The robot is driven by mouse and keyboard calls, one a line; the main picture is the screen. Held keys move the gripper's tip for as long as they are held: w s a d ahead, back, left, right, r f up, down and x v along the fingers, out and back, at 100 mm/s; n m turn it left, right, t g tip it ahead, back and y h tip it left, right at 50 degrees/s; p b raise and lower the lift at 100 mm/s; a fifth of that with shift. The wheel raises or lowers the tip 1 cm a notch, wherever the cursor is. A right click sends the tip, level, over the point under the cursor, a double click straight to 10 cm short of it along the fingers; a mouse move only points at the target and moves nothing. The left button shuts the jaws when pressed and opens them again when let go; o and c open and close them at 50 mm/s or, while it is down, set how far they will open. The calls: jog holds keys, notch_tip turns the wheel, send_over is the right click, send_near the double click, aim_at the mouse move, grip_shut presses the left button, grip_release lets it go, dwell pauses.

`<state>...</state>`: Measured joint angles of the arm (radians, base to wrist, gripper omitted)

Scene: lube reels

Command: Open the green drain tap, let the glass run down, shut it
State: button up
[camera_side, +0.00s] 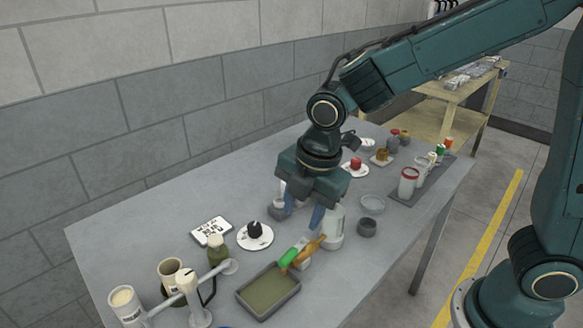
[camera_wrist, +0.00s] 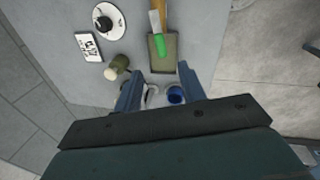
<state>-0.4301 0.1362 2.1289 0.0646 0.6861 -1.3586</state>
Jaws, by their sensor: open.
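In the wrist view the green tap (camera_wrist: 160,46) lies over the tray (camera_wrist: 171,67), beyond my fingertips. A pale, translucent vessel (camera_side: 334,230) stands just behind the tap; I cannot tell whether it is the glass or what level it holds. My gripper (camera_side: 303,209) points down above the table behind the tap, open, its blue fingers apart. In the wrist view my gripper (camera_wrist: 159,79) shows nothing gripped.
A black knob on a white plate (camera_side: 254,237), a printed card (camera_side: 211,231) and an olive bottle (camera_side: 217,249) stand left of the tray. White posts (camera_side: 193,300) and cups fill the front left.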

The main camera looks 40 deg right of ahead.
aim_at(291, 252)
jog(key=f, duration=0.4)
jog(key=w+f, duration=0.1)
jog(key=f, duration=0.2)
jog(key=w+f, duration=0.1)
jog(key=f, duration=0.3)
jog(key=shift+w+a+f, duration=0.15)
jog(key=shift+f, duration=0.2)
grip_shut()
